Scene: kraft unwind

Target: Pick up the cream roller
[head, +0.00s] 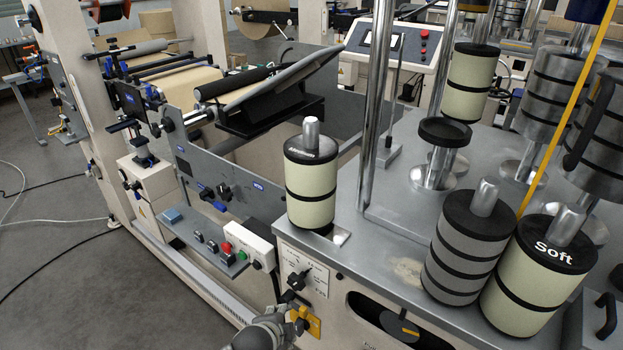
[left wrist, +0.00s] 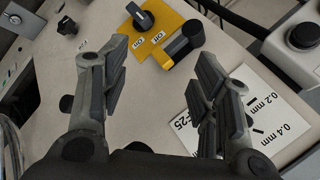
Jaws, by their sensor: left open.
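A cream roller (head: 311,190) with black bands, a black top and a metal shaft stands upright near the left edge of the grey metal machine top. A second cream roller (head: 530,275), marked "Soft", stands at the front right. A third cream roller (head: 468,85) is farther back on a post. My left gripper (head: 290,322) is at the bottom of the head view, below the first cream roller, in front of the machine's side panel. In the left wrist view the left gripper (left wrist: 163,85) is open and empty, facing the panel. My right gripper is not in view.
A grey banded roller (head: 465,250) stands against the "Soft" roller. A yellow switch plate (left wrist: 165,38) and a white label (left wrist: 265,110) are on the panel facing my left gripper. Metal posts (head: 374,100) rise from the machine top (head: 385,255), whose front middle is clear.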

